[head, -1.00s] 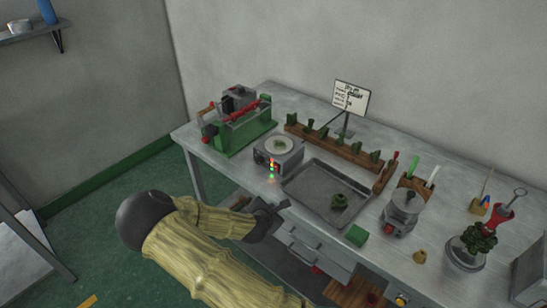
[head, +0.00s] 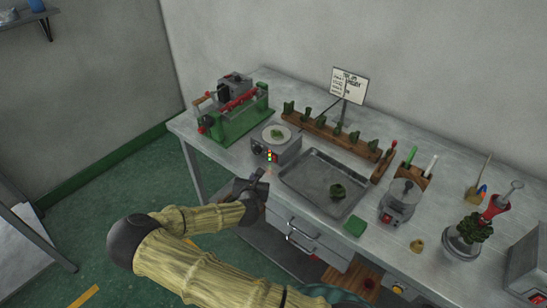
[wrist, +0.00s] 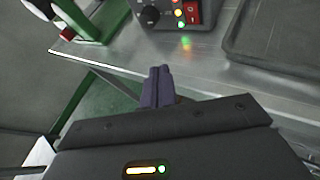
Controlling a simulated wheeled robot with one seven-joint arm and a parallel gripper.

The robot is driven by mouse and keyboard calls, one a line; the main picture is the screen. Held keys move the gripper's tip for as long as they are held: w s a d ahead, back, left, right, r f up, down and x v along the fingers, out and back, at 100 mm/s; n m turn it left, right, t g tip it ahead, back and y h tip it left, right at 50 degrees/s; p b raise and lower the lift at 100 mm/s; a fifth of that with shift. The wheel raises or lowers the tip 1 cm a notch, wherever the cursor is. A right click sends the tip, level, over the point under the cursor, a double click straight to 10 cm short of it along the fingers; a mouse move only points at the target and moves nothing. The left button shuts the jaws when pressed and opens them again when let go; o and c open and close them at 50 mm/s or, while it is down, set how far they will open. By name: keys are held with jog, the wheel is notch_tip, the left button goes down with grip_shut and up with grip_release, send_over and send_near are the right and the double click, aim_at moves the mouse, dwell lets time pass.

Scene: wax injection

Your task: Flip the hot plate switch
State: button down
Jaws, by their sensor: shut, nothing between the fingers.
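The hot plate (head: 277,142) is a grey box with a round pale top and a small green piece on it. It stands near the table's front edge. In the wrist view its front panel (wrist: 172,14) shows a black knob (wrist: 150,15), colored lights and a red rocker switch (wrist: 192,12) at the upper right. My gripper (head: 262,172) is shut and empty, just in front of the table edge below the hot plate. In the wrist view its closed fingers (wrist: 160,82) point toward the panel, with a gap between them and the switch.
A green machine with red parts (head: 232,112) stands left of the hot plate. A grey metal tray (head: 322,183) lies right of it, holding a dark green piece. A wooden rack (head: 330,134) is behind. The metal table edge (wrist: 110,50) lies between my fingers and the panel.

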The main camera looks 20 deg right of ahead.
jog(key=shift+w+d+r+p, duration=0.1)
jog(key=shift+w+d+r, duration=0.05)
jog(key=shift+w+d, duration=0.75)
jog(key=shift+w+d+r+p, duration=0.15)
jog(key=shift+w+d, duration=0.4)
jog(key=shift+d, duration=0.6)
jog(key=shift+w+d+r+p, duration=0.1)
jog(key=shift+w+d+r, duration=0.05)
jog(key=shift+w+d, duration=0.75)
jog(key=shift+s+d, duration=0.1)
jog(key=shift+d, duration=0.1)
jog(key=shift+d, duration=0.25)
jog(key=shift+w+d+r, duration=0.1)
jog(key=shift+w+d, duration=0.15)
jog(key=shift+w, duration=0.1)
jog(key=shift+s+a, duration=0.1)
jog(key=shift+a, duration=0.05)
dwell(0.3)
jog(key=shift+s+a, duration=0.35)
jog(key=shift+a, duration=0.1)
jog(key=shift+s+a+f+b, duration=0.25)
jog(key=shift+s+a, duration=0.5)
jog(key=shift+a, duration=0.3)
jog(key=shift+s+a+f+b, duration=0.2)
jog(key=shift+s+a, duration=0.5)
jog(key=shift+a, duration=0.3)
